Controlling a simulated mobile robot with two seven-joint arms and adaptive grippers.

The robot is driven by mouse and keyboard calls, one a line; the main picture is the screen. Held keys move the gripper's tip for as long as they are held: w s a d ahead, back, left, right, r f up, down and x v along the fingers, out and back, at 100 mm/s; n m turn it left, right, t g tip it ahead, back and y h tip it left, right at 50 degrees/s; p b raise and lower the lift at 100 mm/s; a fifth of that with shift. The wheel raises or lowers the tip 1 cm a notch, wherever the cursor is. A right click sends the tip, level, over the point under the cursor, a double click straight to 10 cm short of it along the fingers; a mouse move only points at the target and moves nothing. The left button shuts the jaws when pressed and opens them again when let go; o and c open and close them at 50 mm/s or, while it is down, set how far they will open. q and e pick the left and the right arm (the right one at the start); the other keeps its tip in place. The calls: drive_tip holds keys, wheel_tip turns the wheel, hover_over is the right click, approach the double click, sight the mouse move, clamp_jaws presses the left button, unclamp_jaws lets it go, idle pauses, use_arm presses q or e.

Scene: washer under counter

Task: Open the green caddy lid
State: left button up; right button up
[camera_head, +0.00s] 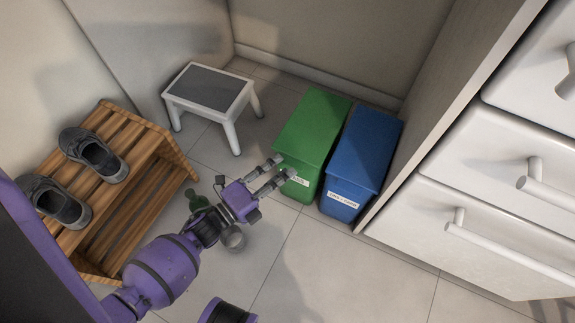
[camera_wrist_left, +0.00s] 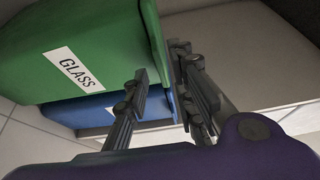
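The green caddy (camera_head: 315,125) stands on the floor against the back wall, with its lid down. It has a white label, which reads GLASS in the left wrist view, where the green caddy (camera_wrist_left: 90,35) fills the upper left. My left gripper (camera_head: 281,168) is at the caddy's front left, close to the lid's front edge. Its two fingers are apart and nothing is held between them. In the left wrist view the left gripper (camera_wrist_left: 160,62) has its fingertips close to the caddy's edge; I cannot tell whether they touch. My right gripper does not show.
A blue caddy (camera_head: 365,150) stands close beside the green one, on its right. White drawers (camera_head: 490,225) with bar handles are further right. A step stool (camera_head: 210,90) stands at the back left, and a wooden rack (camera_head: 150,150) with shoes at the left.

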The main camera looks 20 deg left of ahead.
use_arm(q)
drive_tip(key=shift+x, duration=1.45)
clamp_jaws()
drive_tip(key=shift+a, duration=0.1)
